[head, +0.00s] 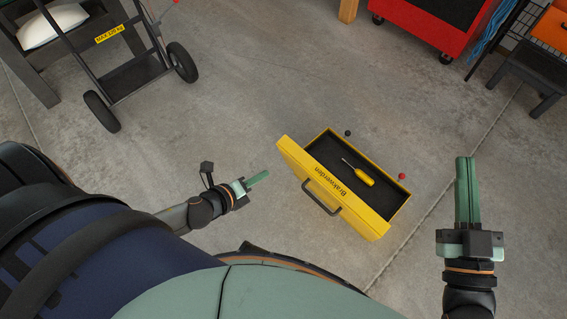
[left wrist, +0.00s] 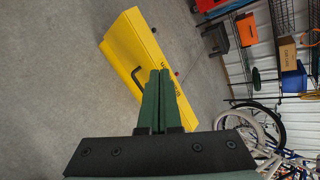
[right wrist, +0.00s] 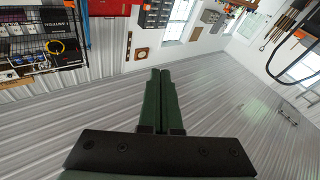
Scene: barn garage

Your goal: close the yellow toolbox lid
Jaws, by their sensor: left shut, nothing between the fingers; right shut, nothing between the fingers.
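The yellow toolbox (head: 374,223) lies on the concrete floor right of centre in the head view, its dark inside showing. Its lid looks open, tilted up on the side near me, though its lower edges are hard to tell apart. A black handle (head: 321,197) and dark lettering are on the near yellow side. A yellow screwdriver (head: 363,177) lies inside. The toolbox also shows in the left wrist view (left wrist: 130,50). My left gripper (head: 266,174) is shut and empty, just left of the toolbox, apart from it. My right gripper (head: 466,160) is shut and empty, right of the toolbox.
A small black ball (head: 348,133) and a small red ball (head: 402,176) are by the toolbox's far side. A hand truck (head: 130,77) stands at the upper left, a red cabinet (head: 424,25) at the upper right. The floor between is clear.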

